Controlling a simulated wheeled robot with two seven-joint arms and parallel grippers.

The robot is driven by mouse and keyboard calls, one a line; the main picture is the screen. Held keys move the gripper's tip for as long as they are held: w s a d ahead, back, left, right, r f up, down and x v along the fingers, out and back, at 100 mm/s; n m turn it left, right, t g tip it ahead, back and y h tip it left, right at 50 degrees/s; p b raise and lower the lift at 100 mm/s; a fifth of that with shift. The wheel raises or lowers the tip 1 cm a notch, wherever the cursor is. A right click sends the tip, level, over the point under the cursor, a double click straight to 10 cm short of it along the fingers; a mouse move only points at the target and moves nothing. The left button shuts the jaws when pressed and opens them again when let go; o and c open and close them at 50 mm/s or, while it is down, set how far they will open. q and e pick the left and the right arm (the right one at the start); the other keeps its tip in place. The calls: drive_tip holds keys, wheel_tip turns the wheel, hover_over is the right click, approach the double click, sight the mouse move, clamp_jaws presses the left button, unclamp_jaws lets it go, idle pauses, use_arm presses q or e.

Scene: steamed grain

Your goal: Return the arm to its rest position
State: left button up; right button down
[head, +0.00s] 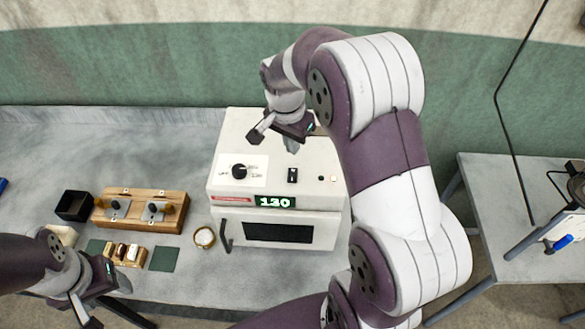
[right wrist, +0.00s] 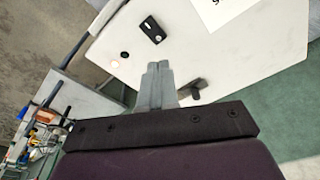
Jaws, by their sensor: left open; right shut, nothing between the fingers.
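My right arm reaches up over the white oven-like machine (head: 222,185). My right gripper (head: 291,143) is above the top of the machine, shut and empty. In the right wrist view its grey fingers (right wrist: 157,83) are together, with the machine's white top (right wrist: 225,60) beyond them. My left gripper (head: 100,306) is open at the lower left, in front of the wooden blocks. Its fingertips are partly cut off by the picture's bottom edge.
The machine has a black dial (head: 239,171), a switch (head: 292,175) and a display (head: 274,202) reading 130. A wooden block (head: 142,219), a black box (head: 73,205) and a round gauge (head: 204,237) stand left of it. Another table (head: 497,190) is at right.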

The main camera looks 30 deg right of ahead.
idle(0.3)
drive_tip(key=shift+a+f+n, duration=0.15)
drive_tip(key=shift+f+n, duration=0.2)
drive_tip(key=shift+n, duration=0.65)
drive_tip(key=s+a+f+n+b, duration=0.1)
drive_tip(key=s+f+n+b, duration=0.1)
drive_tip(key=s+f+n, duration=0.1)
drive_tip(key=s+a+f+n+y+b, duration=0.1)
drive_tip(key=f+n+b, duration=0.1)
drive_tip(key=shift+s+a+f, duration=0.25)
drive_tip(key=shift+a, duration=0.1)
drive_tip(key=s+a+f+n+b, duration=0.5)
drive_tip(key=s+f+b, duration=0.4)
drive_tip(key=f+b, duration=0.1)
drive_tip(key=shift+t+y, duration=0.3)
drive_tip(key=shift+s+f, duration=0.1)
